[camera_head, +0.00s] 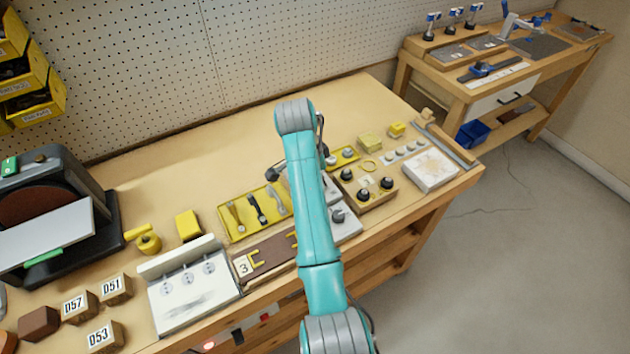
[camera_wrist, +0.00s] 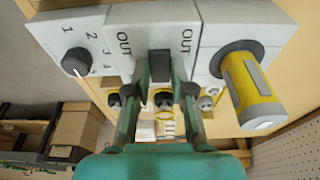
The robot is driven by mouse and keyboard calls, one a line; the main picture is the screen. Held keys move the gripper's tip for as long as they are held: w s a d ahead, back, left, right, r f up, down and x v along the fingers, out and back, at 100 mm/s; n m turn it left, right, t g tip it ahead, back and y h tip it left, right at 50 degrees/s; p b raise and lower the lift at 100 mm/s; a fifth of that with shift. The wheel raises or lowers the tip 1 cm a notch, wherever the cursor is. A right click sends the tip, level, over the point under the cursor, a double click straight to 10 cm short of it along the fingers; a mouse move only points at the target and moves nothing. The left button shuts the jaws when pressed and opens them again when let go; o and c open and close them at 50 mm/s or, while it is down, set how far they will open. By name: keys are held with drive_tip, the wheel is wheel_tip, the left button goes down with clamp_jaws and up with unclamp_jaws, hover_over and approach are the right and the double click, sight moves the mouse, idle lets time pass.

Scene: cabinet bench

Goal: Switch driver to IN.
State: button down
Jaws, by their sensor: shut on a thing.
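In the wrist view my gripper (camera_wrist: 160,72) has its two green fingers closed on either side of a dark block-shaped handle (camera_wrist: 160,62), which seems to be the driver switch. The handle sits on a white panel (camera_wrist: 122,18) with OUT lettered on both sides of it. No IN lettering shows; the fingers and handle cover part of the panel. In the head view my teal arm hides the gripper tips and most of the white unit (camera_head: 348,228), which stands near the bench's front edge.
Beside the handle are a numbered dial (camera_wrist: 76,62) at left and a thick yellow handle (camera_wrist: 246,85) at right. In the head view a yellow tool tray (camera_head: 232,236) lies left of my arm and a knobbed wooden box (camera_head: 375,200) right of it. The bench's back is clear.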

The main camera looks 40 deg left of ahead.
drive_tip(key=shift+w+d+g+y, duration=0.15)
drive_tip(key=shift+g+y, duration=0.1)
drive_tip(key=shift+g, duration=0.3)
drive_tip(key=shift+w+a+g+y, duration=0.1)
drive_tip(key=shift+g+y, duration=0.15)
drive_tip(key=shift+g, duration=0.3)
drive_tip(key=c, duration=1)
unclamp_jaws()
